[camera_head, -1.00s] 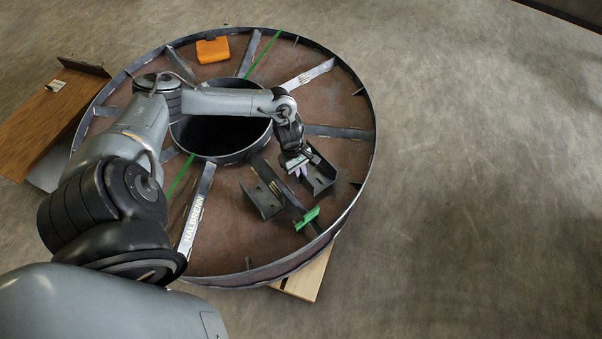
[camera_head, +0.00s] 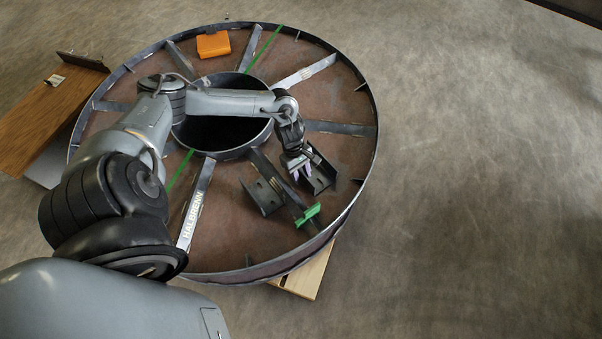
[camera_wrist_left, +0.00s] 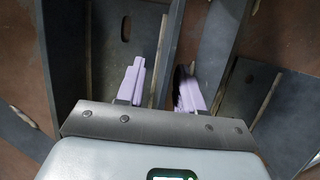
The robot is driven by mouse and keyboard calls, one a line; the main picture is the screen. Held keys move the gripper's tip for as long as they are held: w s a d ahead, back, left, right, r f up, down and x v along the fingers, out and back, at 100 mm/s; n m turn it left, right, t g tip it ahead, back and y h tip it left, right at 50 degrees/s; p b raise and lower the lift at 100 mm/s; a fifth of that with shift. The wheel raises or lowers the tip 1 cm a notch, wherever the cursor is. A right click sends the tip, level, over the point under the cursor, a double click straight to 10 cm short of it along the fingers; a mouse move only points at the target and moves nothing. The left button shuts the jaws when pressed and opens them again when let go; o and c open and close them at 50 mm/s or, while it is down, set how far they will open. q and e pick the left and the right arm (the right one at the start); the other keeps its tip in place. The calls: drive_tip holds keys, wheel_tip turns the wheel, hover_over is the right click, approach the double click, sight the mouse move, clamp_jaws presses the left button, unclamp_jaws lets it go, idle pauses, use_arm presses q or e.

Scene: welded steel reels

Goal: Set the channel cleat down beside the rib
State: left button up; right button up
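A dark steel channel cleat (camera_head: 323,180) sits on the reel's brown disc, just right of the rib (camera_head: 268,172) that runs from hub to rim. My left gripper (camera_head: 301,172) is over its near side. In the left wrist view, the purple fingers (camera_wrist_left: 160,88) are spread on either side of the upright flange of this cleat (camera_wrist_left: 97,45), with gaps showing. A second, similar cleat (camera_head: 261,197) stands on the rib's left side; it also shows in the wrist view (camera_wrist_left: 247,92). My right gripper is not in view.
A green clamp (camera_head: 307,214) sits on the rib near the rim. An orange block (camera_head: 213,45) lies on the disc at the far side. The round rim (camera_head: 376,125) and several spokes stand up around. A wooden board (camera_head: 40,120) is at left. Floor at right is clear.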

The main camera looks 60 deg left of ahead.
use_arm(q)
drive_tip(key=shift+r, duration=0.1)
drive_tip(key=shift+r+p, duration=0.2)
drive_tip(key=shift+p, duration=0.1)
drive_tip(key=p+v, duration=0.3)
drive_tip(key=v, duration=0.8)
drive_tip(key=shift+p, duration=0.35)
drive_tip(key=w+d+f+n+t, duration=0.1)
drive_tip(key=w+d+n+t, duration=0.15)
drive_tip(key=d+n, duration=0.75)
drive_tip(key=w+d+f+n+t, duration=0.25)
drive_tip(key=d+n, duration=0.25)
drive_tip(key=d, duration=1)
drive_tip(key=s+d+r+n+t, duration=0.2)
drive_tip(key=d+r+n, duration=0.15)
drive_tip(key=n, duration=0.65)
drive_tip(key=s+a+r+n+g+y, duration=0.1)
drive_tip(key=s+n, duration=0.4)
drive_tip(key=n, duration=0.7)
drive_tip(key=s+a+r+n+g+y, duration=0.2)
drive_tip(key=s+n, duration=0.4)
drive_tip(key=n, duration=0.7)
drive_tip(key=shift+s+a+r+g, duration=0.15)
drive_tip(key=shift+a+r+g, duration=0.45)
drive_tip(key=shift+a+r, duration=0.1)
